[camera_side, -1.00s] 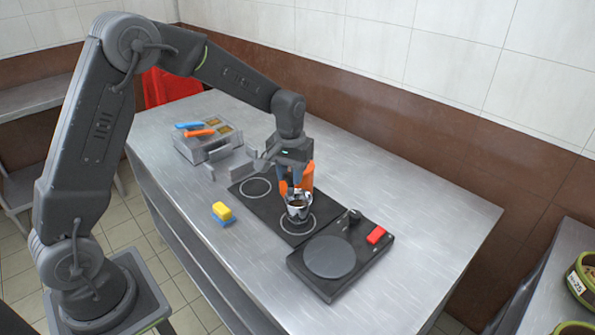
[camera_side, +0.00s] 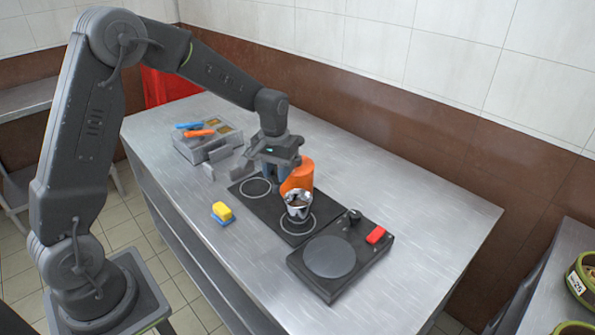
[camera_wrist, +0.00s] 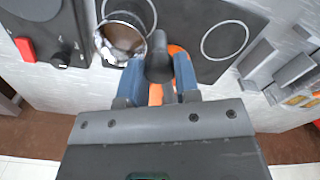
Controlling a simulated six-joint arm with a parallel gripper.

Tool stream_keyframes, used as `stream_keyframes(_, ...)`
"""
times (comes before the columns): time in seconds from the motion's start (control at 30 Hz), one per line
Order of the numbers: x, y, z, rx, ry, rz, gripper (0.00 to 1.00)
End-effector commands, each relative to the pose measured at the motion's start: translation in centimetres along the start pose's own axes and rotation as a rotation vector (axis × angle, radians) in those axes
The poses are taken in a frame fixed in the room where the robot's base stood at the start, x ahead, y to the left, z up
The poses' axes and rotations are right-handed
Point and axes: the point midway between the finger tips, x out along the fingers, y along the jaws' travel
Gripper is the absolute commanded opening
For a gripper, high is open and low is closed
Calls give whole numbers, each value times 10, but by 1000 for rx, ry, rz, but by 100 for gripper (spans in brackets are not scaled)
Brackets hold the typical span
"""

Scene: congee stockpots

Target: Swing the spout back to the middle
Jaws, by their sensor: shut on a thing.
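My gripper (camera_side: 275,181) is over the black cooktop (camera_side: 242,196), just left of an orange cylinder (camera_side: 303,172). In the wrist view, its blue fingers (camera_wrist: 158,62) are shut around a dark grey, round-ended piece (camera_wrist: 159,68), which looks like the spout. Orange of the cylinder shows behind the fingers. The spout's joint is hidden by my gripper.
A black unit with a round grey plate (camera_side: 330,256), a knob and a red block (camera_side: 376,235) stands to the right. A steel tray unit (camera_side: 200,150) with blue and orange handles stands at back left. The far ring (camera_side: 255,188) is empty.

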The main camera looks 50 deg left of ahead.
Motion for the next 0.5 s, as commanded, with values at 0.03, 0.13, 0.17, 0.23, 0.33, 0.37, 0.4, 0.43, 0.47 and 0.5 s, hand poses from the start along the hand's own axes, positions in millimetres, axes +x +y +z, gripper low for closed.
stream_keyframes(0.03,0,-4,0,-2,0,0,23)
stream_keyframes(0.13,0,-8,0,-2,-1,0,23)
stream_keyframes(0.17,0,-8,0,-2,-1,0,23)
stream_keyframes(0.23,0,-9,0,-1,-1,0,23)
stream_keyframes(0.33,0,-11,0,-2,-1,0,23)
stream_keyframes(0.37,0,-12,0,-2,-1,0,23)
stream_keyframes(0.4,0,-14,-1,-1,-1,0,23)
stream_keyframes(0.43,0,-16,-1,-1,-1,0,23)
stream_keyframes(0.47,0,-17,-1,-1,-1,0,23)
stream_keyframes(0.5,0,-20,-2,-2,-1,0,23)
